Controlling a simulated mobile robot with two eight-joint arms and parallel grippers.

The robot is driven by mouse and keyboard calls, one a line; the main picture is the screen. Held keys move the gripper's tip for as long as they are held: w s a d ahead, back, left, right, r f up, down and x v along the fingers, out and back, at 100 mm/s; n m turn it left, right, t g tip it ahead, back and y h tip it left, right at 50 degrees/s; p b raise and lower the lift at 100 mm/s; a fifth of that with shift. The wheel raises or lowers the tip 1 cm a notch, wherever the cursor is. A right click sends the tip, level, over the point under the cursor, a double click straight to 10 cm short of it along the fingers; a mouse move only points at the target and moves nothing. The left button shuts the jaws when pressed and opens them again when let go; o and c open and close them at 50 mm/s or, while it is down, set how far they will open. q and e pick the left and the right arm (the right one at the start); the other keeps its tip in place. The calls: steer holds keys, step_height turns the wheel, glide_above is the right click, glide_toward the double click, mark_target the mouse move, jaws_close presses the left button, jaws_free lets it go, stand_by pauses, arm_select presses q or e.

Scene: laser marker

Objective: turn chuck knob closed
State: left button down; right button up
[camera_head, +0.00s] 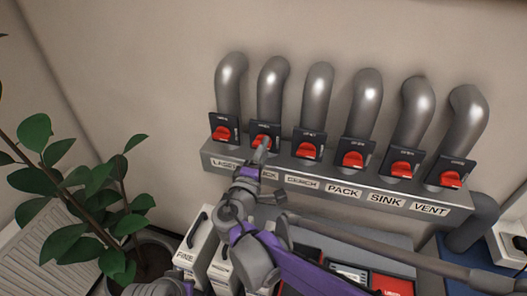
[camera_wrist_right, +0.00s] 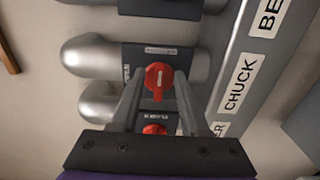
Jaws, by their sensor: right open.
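The red chuck knob (camera_head: 261,141) is the second from the left in a row of red knobs on dark plates. My right gripper (camera_head: 262,149) is in front of it and partly covers it. In the right wrist view the chuck knob (camera_wrist_right: 158,77) sits between the two spread fingers, and its white line points up and down in the picture, across the pipe. The fingers flank the knob; I cannot tell whether they touch it. The CHUCK label (camera_wrist_right: 240,82) lies beside it in that view. My left gripper does not show.
The laser knob (camera_head: 222,133) is close on the left, the bench knob (camera_head: 308,150) on the right. Bent grey pipes (camera_head: 320,88) rise behind the labelled grey rail (camera_head: 382,190). A leafy plant (camera_head: 100,205) stands at left, bins (camera_head: 190,247) below.

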steer(key=shift+s, duration=0.1)
steer(key=b+v, duration=0.1)
steer(key=v, duration=0.9)
steer(key=shift+s, duration=0.3)
steer(key=s+d+f+m+g, duration=0.35)
steer(key=d+f, duration=0.25)
steer(key=d, duration=0.3)
steer(key=s+d+f+m+g, duration=0.2)
steer(key=d+f+m+g, duration=0.1)
steer(key=d+f+g, duration=0.4)
steer(key=s+d+f+m+y, duration=0.2)
steer(key=s+f+m, duration=0.1)
steer(key=s+m, duration=0.1)
steer(key=s+d+f+m+g+y, duration=0.1)
steer(key=s+d+f+m+y, duration=0.1)
steer(key=s, duration=0.5)
steer(key=shift+s+f+m+y, duration=0.35)
steer(key=shift+f+m+y, duration=0.4)
steer(key=shift+m+y, duration=0.1)
